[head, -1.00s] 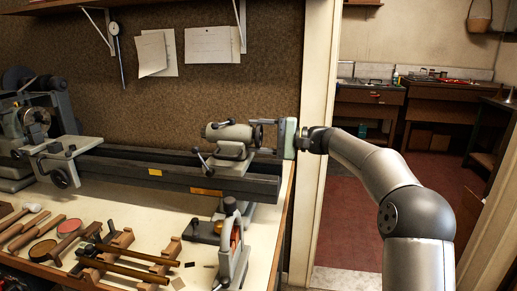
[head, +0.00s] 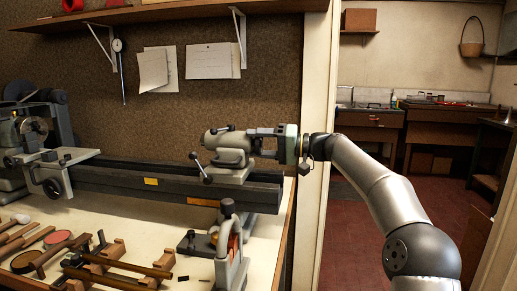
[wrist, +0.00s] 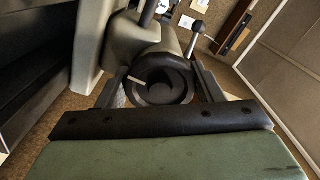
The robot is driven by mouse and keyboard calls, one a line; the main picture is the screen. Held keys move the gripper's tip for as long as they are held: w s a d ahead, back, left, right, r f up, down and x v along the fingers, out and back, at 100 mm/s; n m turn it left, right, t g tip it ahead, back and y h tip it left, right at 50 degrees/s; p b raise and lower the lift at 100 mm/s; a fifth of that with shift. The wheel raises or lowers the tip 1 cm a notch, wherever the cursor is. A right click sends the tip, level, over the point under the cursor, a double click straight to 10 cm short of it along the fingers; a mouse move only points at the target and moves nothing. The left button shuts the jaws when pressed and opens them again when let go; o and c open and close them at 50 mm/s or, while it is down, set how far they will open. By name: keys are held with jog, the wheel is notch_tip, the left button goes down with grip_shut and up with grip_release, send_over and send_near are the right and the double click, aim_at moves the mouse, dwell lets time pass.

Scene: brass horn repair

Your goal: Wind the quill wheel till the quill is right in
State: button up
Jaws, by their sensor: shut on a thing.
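The tailstock (head: 232,142) sits at the right end of the lathe bed, and its short quill nose (head: 208,140) points left. How far the quill stands out is too small to tell. The dark quill wheel (wrist: 160,88) is at the tailstock's right end. My gripper (head: 262,142) reaches it from the right, in line with the tailstock. In the wrist view my gripper (wrist: 160,92) has one finger on each side of the wheel and is shut on its rim. In the head view the fingers mostly hide the wheel.
Ball-ended levers (head: 196,160) stand on the tailstock near my gripper. The lathe bed (head: 150,185) runs left to the headstock (head: 30,130). A grey bench tool (head: 230,250) stands in front. Wooden racks and hand tools lie on the bench. A doorway opens on the right.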

dwell(0.5)
jog(key=o, duration=1)
jog(key=shift+c, duration=0.2)
jog(key=shift+d, duration=0.1)
jog(key=s+d, duration=0.2)
jog(key=d, duration=1.5)
jog(key=shift+s+p, duration=0.2)
jog(key=shift+p, duration=0.25)
jog(key=s+a+f+m+g+h+p, duration=0.25)
jog(key=s+a+f+h+p, duration=0.45)
jog(key=s+a, duration=0.4)
jog(key=s+d+f+h+p, duration=0.2)
jog(key=s+d+h+p, duration=0.1)
jog(key=s, duration=0.7)
jog(key=s+d+f+m+h+p, duration=0.1)
jog(key=s+d+f+h+p, duration=0.2)
jog(key=s, duration=0.7)
jog(key=s+d+f+h+p, duration=0.3)
jog(key=s+d, duration=0.3)
jog(key=s, duration=0.3)
jog(key=shift+s+h+p, duration=0.4)
jog(key=shift+h+p, duration=0.4)
jog(key=shift+p, duration=0.05)
